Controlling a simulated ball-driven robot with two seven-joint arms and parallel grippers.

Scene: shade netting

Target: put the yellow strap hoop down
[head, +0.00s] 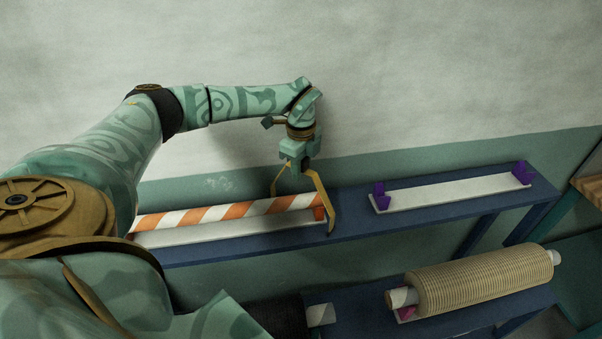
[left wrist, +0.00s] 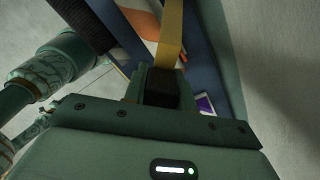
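My left gripper (head: 298,164) is over the right end of the orange-and-white striped roll (head: 230,212). It appears shut on the top of the yellow strap hoop (head: 325,200), whose legs hang down. One leg meets the roll's far edge, and the other passes just by its right end. I cannot tell whether the hoop touches the roll or closes beneath it. In the left wrist view the hoop (left wrist: 170,35) shows edge-on as a yellow band running out from the dark fingers (left wrist: 160,88). My right gripper is not in view.
The striped roll lies above a pale strip on a blue shelf (head: 348,220). To its right, an empty pale cradle (head: 450,193) has purple end brackets (head: 381,195). A ribbed tan roll (head: 480,280) and a black roll (head: 275,318) lie lower in front. A wall stands behind.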

